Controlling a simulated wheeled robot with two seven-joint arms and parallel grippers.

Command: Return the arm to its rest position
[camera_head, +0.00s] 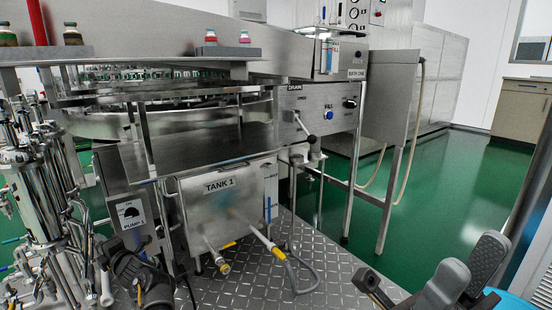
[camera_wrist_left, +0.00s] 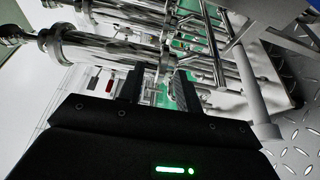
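My left gripper (camera_head: 140,282) is a dark shape at the lower left of the head view, beside the shiny pipework and in front of the washer. In the left wrist view its two black fingers (camera_wrist_left: 158,88) stand apart, with metal pipes showing through the gap and nothing held between them. My right gripper (camera_head: 430,285) is at the bottom right of the head view, low over the floor. Its dark grey fingers are spread apart and I see nothing between them. The lower part of it is cut off by the frame edge.
The steel washer with its TANK 1 panel (camera_head: 225,200) fills the middle. Steel cylinders and pipes (camera_head: 45,190) crowd the left, close to my left gripper. The green floor (camera_head: 440,190) at right is open.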

